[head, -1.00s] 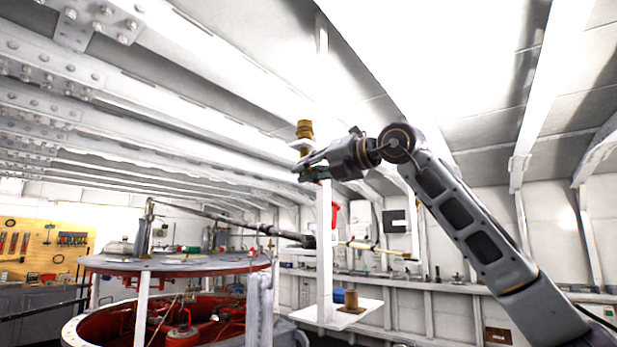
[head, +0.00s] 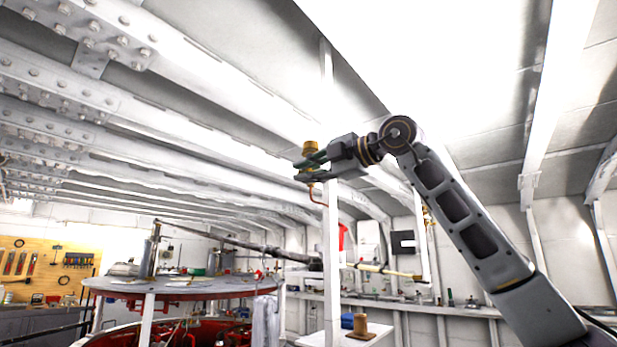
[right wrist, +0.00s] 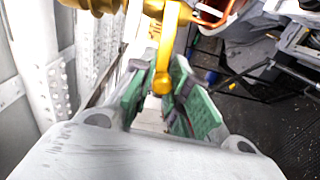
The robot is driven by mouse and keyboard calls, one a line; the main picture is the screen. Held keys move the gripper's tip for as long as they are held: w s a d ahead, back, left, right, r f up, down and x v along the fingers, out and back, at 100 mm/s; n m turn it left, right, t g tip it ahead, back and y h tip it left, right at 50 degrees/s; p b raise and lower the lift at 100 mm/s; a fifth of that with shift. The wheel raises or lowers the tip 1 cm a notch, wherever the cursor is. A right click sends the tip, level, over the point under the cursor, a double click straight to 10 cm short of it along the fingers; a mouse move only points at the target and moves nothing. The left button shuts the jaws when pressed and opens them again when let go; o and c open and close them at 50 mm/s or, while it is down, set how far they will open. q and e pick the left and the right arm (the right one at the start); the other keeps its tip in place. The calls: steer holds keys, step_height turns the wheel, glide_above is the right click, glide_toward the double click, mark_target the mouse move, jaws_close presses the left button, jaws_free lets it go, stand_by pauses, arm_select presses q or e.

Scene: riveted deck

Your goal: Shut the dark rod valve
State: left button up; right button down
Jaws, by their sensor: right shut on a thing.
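A brass valve body (head: 310,148) is high up beside a white post, with a bent copper pipe (head: 319,200) below it. My right gripper (head: 303,169) is at the valve, coming from the right. In the right wrist view the valve body (right wrist: 95,5) is at the top, and its golden lever (right wrist: 170,45) points down between the green finger pads. The right gripper (right wrist: 163,88) is shut on the lever's end. I see no dark rod on this valve; a long dark rod (head: 235,243) runs above the round table behind. My left gripper is not in view.
The white post (head: 332,255) stands just below my right gripper, with a small shelf (head: 375,336) at its foot. Ribbed ceiling beams run close above. A pegboard with tools (head: 50,268) is far left.

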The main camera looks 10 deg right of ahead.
steer(key=shift+w+a+m, duration=0.1)
steer(key=shift+w+m, duration=0.05)
steer(key=shift+m, duration=0.75)
steer(key=c, duration=1.8)
jaws_free()
steer(key=o, duration=0.4)
steer(key=shift+r, duration=0.2)
steer(key=shift+o, duration=0.2)
steer(key=shift+r, duration=0.1)
steer(key=v, duration=0.8)
